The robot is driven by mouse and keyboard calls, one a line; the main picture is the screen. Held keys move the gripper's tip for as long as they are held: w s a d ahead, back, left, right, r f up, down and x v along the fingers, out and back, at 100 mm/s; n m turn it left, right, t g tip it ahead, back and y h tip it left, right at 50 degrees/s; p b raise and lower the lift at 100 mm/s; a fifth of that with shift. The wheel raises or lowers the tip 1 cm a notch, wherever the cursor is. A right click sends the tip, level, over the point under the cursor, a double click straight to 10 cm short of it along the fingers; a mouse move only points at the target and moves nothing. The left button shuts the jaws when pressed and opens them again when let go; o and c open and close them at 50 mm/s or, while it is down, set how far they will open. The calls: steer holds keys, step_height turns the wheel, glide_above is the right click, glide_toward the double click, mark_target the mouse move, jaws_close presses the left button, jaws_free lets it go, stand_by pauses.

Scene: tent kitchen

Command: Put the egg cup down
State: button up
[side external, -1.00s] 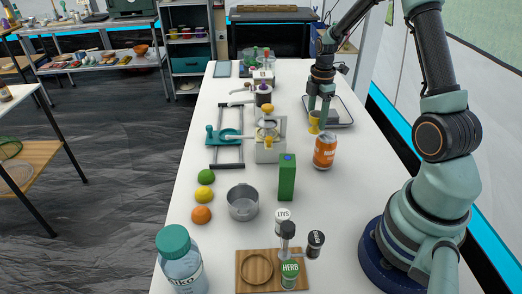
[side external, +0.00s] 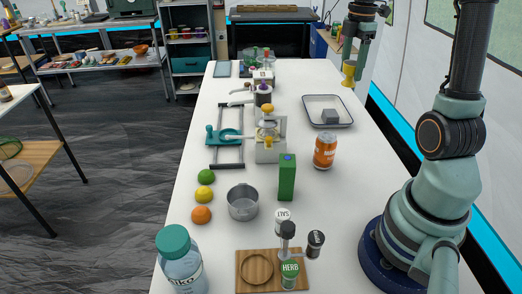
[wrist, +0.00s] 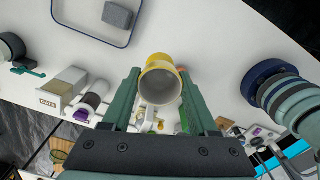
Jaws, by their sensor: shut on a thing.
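The yellow egg cup (side external: 348,74) is between the fingers of my gripper (side external: 351,60), raised well above the table (side external: 225,125). My gripper is shut on it. In the side view it appears against the background past the table's far right edge; its exact spot over the table is hard to tell. In the wrist view the egg cup (wrist: 160,82) sits between the two green fingers of my gripper (wrist: 160,88), its open mouth facing the camera. White tabletop shows behind it there.
A dark-rimmed white tray (side external: 312,117) holds a grey block (side external: 329,117). An orange can (side external: 325,151), a green box (side external: 287,177) and a juicer-like device (side external: 268,145) stand nearby. Bare tabletop lies around the tray and can.

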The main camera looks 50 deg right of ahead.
steer(key=s+d, duration=0.2)
steer(key=s, duration=0.5)
steer(key=shift+s+f+m, duration=0.3)
steer(key=shift+m, duration=0.1)
step_height(320, 180, down, 14)
steer(key=shift+f, duration=0.25)
steer(key=shift+d+f, duration=0.1)
steer(key=shift+f, duration=2.4)
steer(key=shift+f, duration=0.15)
steer(key=o, duration=1.4)
